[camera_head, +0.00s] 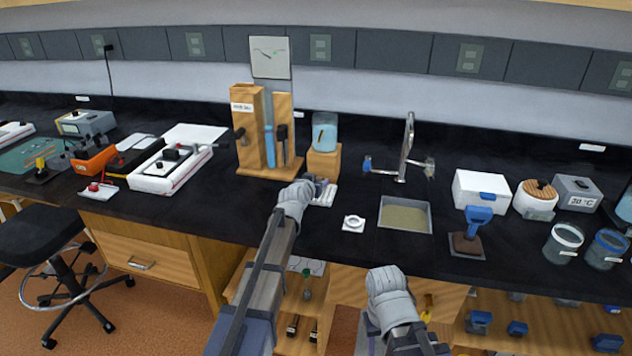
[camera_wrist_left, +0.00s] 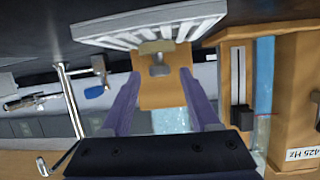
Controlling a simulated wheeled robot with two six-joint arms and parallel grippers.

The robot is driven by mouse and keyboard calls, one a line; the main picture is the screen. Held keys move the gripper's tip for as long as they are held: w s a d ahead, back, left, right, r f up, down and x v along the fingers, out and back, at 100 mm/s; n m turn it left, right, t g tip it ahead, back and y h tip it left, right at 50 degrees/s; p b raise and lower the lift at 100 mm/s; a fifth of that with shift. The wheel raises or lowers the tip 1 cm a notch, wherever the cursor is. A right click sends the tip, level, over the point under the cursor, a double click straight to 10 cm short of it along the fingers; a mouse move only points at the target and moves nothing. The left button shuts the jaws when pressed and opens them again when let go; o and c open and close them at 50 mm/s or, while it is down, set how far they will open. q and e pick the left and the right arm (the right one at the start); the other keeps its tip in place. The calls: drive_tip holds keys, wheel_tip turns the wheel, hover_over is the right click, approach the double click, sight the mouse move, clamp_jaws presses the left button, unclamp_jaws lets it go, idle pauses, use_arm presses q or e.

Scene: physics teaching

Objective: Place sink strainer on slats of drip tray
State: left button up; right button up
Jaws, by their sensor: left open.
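The white slatted drip tray (camera_head: 325,198) lies on the black bench left of the sink; it also shows upside down at the top of the left wrist view (camera_wrist_left: 110,38). A small tan and grey knobbed piece, seemingly the sink strainer (camera_wrist_left: 158,62), appears to rest at the slats, broad part toward them. My left gripper (camera_head: 320,187) is over the tray; in the wrist view its purple fingers (camera_wrist_left: 160,80) are open, one on each side of the knob, with gaps. My right gripper (camera_head: 388,283) is low before the bench edge, its jaws hidden.
A wooden apparatus (camera_head: 248,135) stands close behind and left of the tray. A jar on a wooden block (camera_head: 323,163) is behind it. Clear bench lies left of the tray.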

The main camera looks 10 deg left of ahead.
use_arm(q)
drive_tip(key=shift+r, duration=0.25)
drive_tip(key=d+p+v, duration=0.1)
drive_tip(key=p+v, duration=0.3)
drive_tip(key=v, duration=0.8)
drive_tip(key=shift+a, duration=0.45)
